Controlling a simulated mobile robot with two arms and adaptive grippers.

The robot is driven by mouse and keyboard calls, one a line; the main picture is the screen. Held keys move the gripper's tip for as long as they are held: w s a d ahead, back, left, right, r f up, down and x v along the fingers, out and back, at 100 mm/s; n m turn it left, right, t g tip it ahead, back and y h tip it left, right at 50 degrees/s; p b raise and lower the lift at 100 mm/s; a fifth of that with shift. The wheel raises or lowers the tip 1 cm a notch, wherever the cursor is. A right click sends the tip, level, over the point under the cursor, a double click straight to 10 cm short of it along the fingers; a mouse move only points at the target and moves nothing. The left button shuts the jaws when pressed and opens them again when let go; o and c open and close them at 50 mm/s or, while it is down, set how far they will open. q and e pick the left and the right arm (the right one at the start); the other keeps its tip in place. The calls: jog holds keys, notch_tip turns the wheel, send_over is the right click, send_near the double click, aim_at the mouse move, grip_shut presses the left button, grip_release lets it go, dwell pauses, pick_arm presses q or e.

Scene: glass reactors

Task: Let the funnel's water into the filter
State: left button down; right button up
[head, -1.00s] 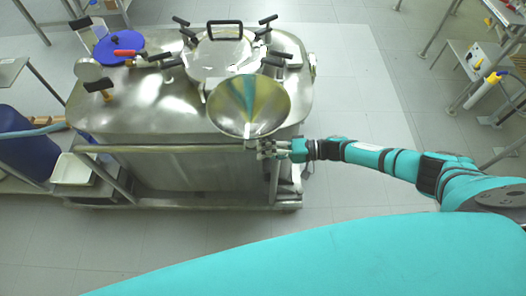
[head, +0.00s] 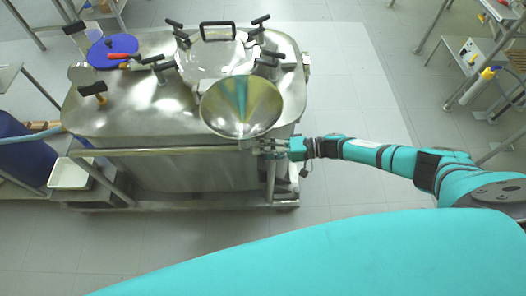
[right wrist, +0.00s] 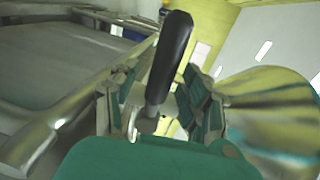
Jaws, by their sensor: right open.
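The metal funnel (head: 241,107) stands wide mouth up at the front right of the steel filter vessel (head: 140,110). In the right wrist view the funnel (right wrist: 270,115) is at the right. My right gripper (head: 262,147) is just below and right of the funnel, by the vessel's front rail. In the right wrist view a black lever handle (right wrist: 170,55) on a metal stem stands between the open fingers of my right gripper (right wrist: 165,95). I cannot tell whether the fingers touch it. The funnel's outlet and any water level are not clear. My left gripper is not in view.
A front rail (head: 165,151) runs along the vessel, close to my right gripper. A clamped lid (head: 215,58) and a blue disc (head: 112,52) are on top. A white tray (head: 70,173) sits at the lower left. The floor at right is mostly free.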

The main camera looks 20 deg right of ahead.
jog(key=shift+a, duration=0.15)
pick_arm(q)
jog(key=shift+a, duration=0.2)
pick_arm(e)
jog(key=v, duration=1.2)
jog(key=shift+w, duration=0.1)
